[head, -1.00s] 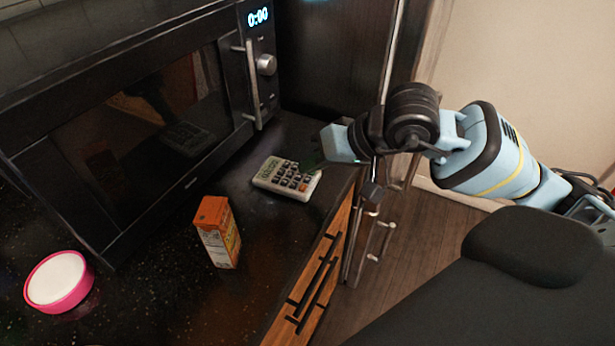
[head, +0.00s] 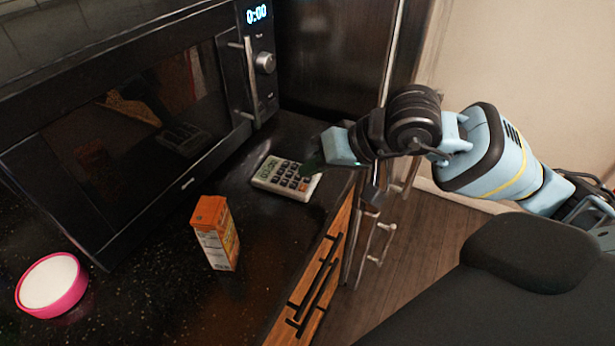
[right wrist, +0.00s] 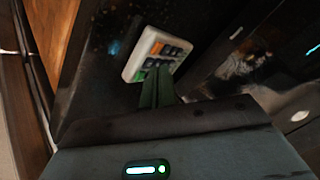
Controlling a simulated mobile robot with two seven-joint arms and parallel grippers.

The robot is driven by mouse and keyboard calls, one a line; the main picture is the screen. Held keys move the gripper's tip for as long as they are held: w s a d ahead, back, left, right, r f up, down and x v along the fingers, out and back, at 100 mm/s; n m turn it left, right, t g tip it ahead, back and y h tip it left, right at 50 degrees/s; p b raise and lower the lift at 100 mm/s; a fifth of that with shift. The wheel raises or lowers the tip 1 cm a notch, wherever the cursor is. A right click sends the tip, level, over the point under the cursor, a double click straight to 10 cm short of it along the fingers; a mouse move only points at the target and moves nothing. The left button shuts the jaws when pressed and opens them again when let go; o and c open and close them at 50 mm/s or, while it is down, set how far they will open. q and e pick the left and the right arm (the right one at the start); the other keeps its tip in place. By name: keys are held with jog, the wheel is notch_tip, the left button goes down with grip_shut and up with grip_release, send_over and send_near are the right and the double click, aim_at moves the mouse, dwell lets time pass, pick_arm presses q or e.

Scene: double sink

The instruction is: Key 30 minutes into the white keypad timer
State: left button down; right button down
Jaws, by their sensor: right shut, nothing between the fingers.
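The white keypad timer (head: 284,178) lies on the dark counter in front of the microwave's right end. It has a grey display at its left end and dark keys, and I cannot read the display clearly. My right gripper (head: 312,165) is shut and empty, its dark green fingertips at the timer's right part. In the right wrist view the shut fingers (right wrist: 156,88) reach to the edge of the timer (right wrist: 155,55), whose keys include an orange one and green ones. I cannot tell whether the tips touch a key. My left gripper is not in view.
A black microwave (head: 130,130) showing 0:00 stands behind the timer. An orange carton (head: 216,234) stands upright on the counter, left of the timer. A pink-rimmed white bowl (head: 51,285) is at the far left. The counter's front edge lies close to the timer.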

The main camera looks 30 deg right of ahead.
aim_at(313, 183)
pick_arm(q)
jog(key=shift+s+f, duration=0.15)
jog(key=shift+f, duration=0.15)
pick_arm(e)
jog(key=shift+f, duration=0.25)
jog(key=shift+r, duration=0.1)
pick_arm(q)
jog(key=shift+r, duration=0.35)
pick_arm(e)
jog(key=shift+r, duration=0.6)
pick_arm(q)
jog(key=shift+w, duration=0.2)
pick_arm(e)
jog(key=shift+r, duration=0.1)
